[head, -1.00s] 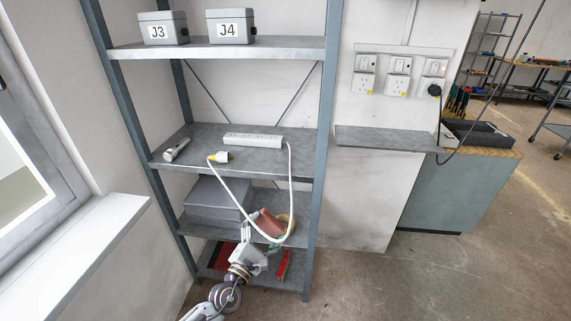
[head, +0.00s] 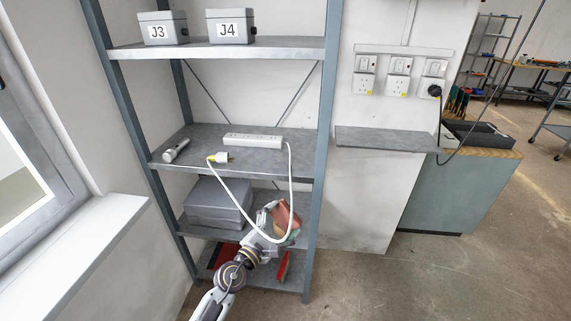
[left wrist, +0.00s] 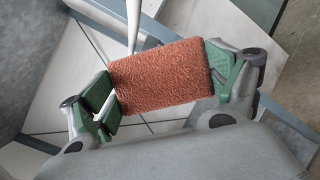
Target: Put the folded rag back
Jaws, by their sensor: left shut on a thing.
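The folded rag (head: 287,214) is a reddish-brown, rough, rectangular pad. My left gripper (head: 281,222) is shut on it, at the right part of the shelf unit's third level. In the left wrist view the rag (left wrist: 160,76) lies between the two green-padded fingers of the gripper (left wrist: 165,84), one at each end. In the head view the rag covers part of the shelf behind it. I cannot tell whether it touches the shelf. My right gripper is not in view.
A white cable (head: 291,185) from the power strip (head: 252,140) hangs in a loop by my left gripper. A grey case (head: 216,202) stands left of it on the third level. The bottom level holds red items (head: 284,267). Shelf posts (head: 325,150) bound the space.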

